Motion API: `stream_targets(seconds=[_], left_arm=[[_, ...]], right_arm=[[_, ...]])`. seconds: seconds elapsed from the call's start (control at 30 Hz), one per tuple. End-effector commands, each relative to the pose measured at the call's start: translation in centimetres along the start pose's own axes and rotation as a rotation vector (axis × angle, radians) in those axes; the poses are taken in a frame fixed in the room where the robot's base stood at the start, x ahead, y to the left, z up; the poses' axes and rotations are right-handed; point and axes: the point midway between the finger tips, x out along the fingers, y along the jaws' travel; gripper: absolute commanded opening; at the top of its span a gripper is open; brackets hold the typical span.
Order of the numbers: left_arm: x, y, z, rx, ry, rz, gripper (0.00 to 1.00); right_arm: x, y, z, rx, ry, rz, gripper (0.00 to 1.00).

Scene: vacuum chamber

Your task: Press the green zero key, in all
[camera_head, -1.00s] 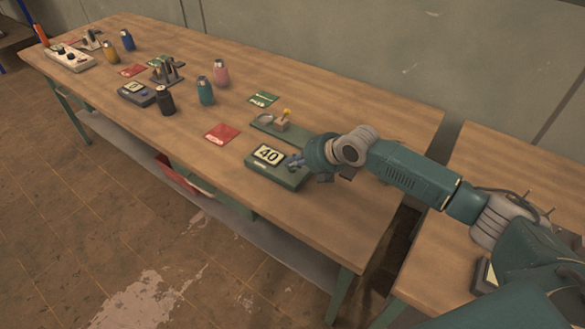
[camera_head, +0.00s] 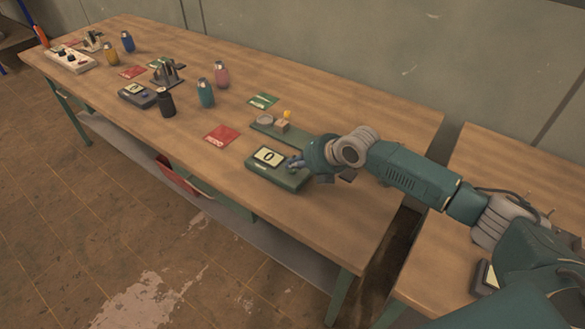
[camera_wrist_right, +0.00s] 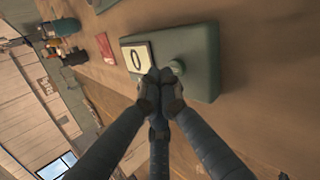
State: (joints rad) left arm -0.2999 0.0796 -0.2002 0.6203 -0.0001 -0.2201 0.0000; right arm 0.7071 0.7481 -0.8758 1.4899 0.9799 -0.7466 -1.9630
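A dark green box (camera_head: 290,178) with a pale display (camera_head: 268,157) reading 0 sits near the table's right end. In the right wrist view the box (camera_wrist_right: 203,48) and its display (camera_wrist_right: 136,59) show up close. A round green key (camera_wrist_right: 177,67) stands on the box beside the display. My right gripper (camera_wrist_right: 160,80) has its fingers together, with the tips over the box between display and key; I cannot tell whether they touch the key. In the head view my right gripper (camera_head: 296,161) is at the box's right side. My left gripper is not in view.
Behind the box is a green plate with a wooden block (camera_head: 282,126) and a yellow knob (camera_head: 288,115). A red card (camera_head: 222,135) and a green card (camera_head: 263,101) lie nearby. Several bottles, including a teal one (camera_head: 205,93), stand farther left. The table's front right is clear.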

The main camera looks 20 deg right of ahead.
Motion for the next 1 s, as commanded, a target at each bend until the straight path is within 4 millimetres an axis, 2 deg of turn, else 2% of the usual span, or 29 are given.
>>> stream_targets(seconds=[0.1,0.47,1.0], left_arm=[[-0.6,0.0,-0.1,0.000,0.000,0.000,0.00],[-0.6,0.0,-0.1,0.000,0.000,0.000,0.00],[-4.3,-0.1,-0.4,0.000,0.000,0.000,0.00]], right_arm=[[-0.5,0.5,0.2,0.000,-0.001,0.001,0.00],[-0.6,0.6,0.3,0.000,-0.001,0.002,0.00],[-4.0,3.8,1.6,0.000,-0.002,0.002,0.00]])
